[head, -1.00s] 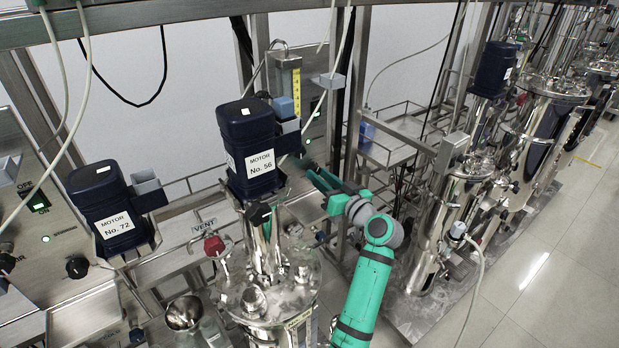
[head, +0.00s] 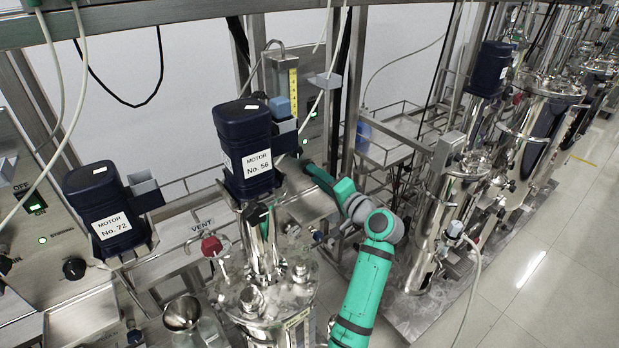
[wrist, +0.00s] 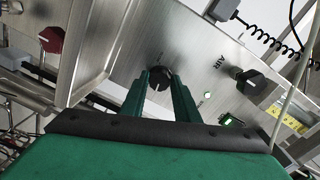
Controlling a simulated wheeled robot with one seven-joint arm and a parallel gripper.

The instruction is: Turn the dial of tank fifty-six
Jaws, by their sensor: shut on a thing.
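Tank fifty-six (head: 266,305) is the steel vessel under the dark blue motor (head: 247,135) labelled "MOTOR No. 56" in the head view. In the wrist view, a round black dial (wrist: 159,80) sits on a tilted steel panel (wrist: 185,45). My gripper (wrist: 160,82) is shut on this dial, with one green finger on each side of it. In the head view my green arm (head: 366,285) reaches behind motor 56, and the dial and fingertips are hidden there.
Another black knob (wrist: 254,85) and a lit green switch (wrist: 226,119) are on the same panel, right of my fingers. A red knob (wrist: 51,40) is at left. Motor 72 (head: 100,205) stands at left in the head view. The floor at right (head: 545,265) is clear.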

